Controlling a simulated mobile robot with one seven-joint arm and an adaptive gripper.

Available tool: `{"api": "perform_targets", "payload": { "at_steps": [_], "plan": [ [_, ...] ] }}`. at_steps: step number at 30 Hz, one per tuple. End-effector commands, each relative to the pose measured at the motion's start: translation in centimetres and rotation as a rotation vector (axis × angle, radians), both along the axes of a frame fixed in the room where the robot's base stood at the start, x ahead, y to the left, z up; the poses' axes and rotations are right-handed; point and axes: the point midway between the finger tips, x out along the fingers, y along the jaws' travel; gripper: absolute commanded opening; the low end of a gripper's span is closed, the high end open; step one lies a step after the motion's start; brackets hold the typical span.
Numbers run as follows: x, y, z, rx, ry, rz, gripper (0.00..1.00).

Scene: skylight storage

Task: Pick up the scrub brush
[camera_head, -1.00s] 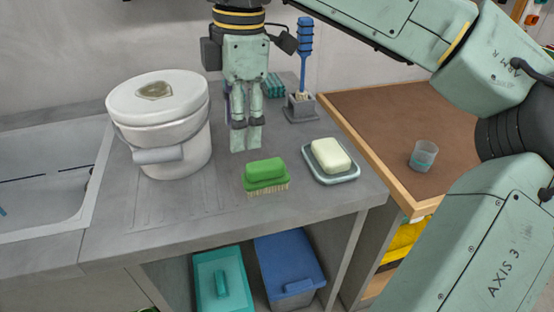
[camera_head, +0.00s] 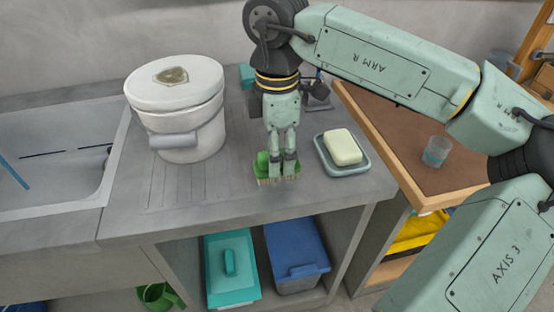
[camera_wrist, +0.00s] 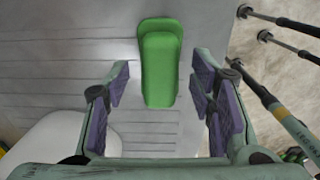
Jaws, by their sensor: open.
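The scrub brush (camera_head: 262,168) has a green body and pale bristles. It lies bristles down on the grey counter (camera_head: 215,190), left of the soap dish. My gripper (camera_head: 283,172) points down right over it in the head view, and its fingers hide the middle of the brush. In the wrist view the green brush (camera_wrist: 160,65) shows lengthwise, ahead of and between the two purple-padded fingers. My gripper (camera_wrist: 160,105) is open, with clear gaps on both sides of the brush.
A soap dish (camera_head: 357,169) with a pale soap bar (camera_head: 343,147) stands close right of my gripper. A white lidded bucket (camera_head: 180,120) stands to the left, beside the sink (camera_head: 60,160).

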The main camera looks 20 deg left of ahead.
Motion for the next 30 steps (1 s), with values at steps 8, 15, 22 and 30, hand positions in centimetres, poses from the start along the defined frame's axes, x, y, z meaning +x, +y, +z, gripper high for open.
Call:
{"api": "perform_targets", "payload": {
  "at_steps": [8,15,22,30],
  "plan": [
    [0.00,0.02,-0.66,0.001,-0.001,0.001,0.50],
    [0.00,0.02,-0.63,0.001,0.000,0.001,0.36],
    [-0.01,0.02,-0.62,0.001,0.000,0.001,0.21],
    [-0.01,0.02,-0.62,0.001,0.000,0.001,0.03]
  ]
}}
